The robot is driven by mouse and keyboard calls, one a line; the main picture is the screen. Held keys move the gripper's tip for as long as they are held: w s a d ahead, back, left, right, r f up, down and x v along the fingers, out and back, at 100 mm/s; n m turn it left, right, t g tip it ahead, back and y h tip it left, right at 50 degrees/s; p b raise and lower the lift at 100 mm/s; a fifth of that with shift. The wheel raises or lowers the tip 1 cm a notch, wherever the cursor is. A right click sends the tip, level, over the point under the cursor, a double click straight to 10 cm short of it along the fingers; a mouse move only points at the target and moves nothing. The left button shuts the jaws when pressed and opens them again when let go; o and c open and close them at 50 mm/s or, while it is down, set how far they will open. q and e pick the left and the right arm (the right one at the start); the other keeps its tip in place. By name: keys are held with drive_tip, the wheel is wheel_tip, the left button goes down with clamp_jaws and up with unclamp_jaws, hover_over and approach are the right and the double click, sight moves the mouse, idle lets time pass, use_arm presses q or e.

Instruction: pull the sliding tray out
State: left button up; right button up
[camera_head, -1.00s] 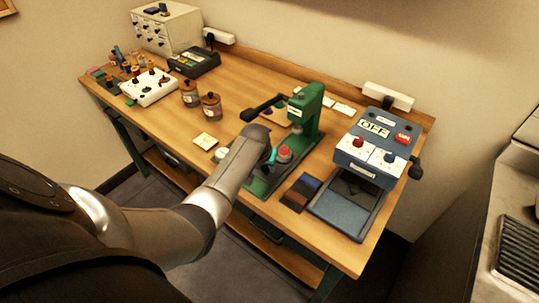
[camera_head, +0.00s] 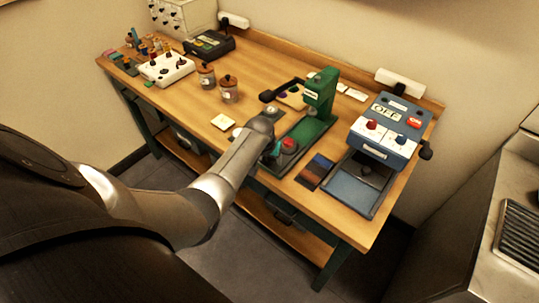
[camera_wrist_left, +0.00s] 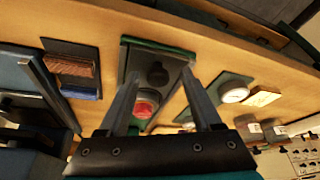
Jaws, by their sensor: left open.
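The blue machine (camera_head: 392,122) with an OFF sign stands at the right end of the table. A flat blue-grey tray (camera_head: 348,191) sticks out low at its front. In the left wrist view only part of the blue machine (camera_wrist_left: 28,85) shows, at the left edge. My left gripper (camera_head: 275,150) is by the front of the green press (camera_head: 319,100), left of the tray and apart from it; the wrist partly hides its fingers. In the left wrist view the open fingers (camera_wrist_left: 162,82) show over the press base with its red part (camera_wrist_left: 146,104), and nothing is held.
A card with dark and coloured swatches (camera_head: 315,172) lies between press and tray. Two lidded jars (camera_head: 229,89), a white knob box (camera_head: 166,69) and a pale square pad (camera_head: 222,122) stand or lie further left. A metal counter (camera_head: 500,215) is at the right.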

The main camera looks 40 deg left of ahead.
use_arm(q)
drive_tip(key=shift+w+r, duration=0.1)
drive_tip(key=shift+d+r, duration=0.1)
drive_tip(key=shift+r, duration=0.35)
drive_tip(key=p+v, duration=0.3)
drive_tip(key=v, duration=1.1)
drive_tip(key=shift+s+p, duration=0.3)
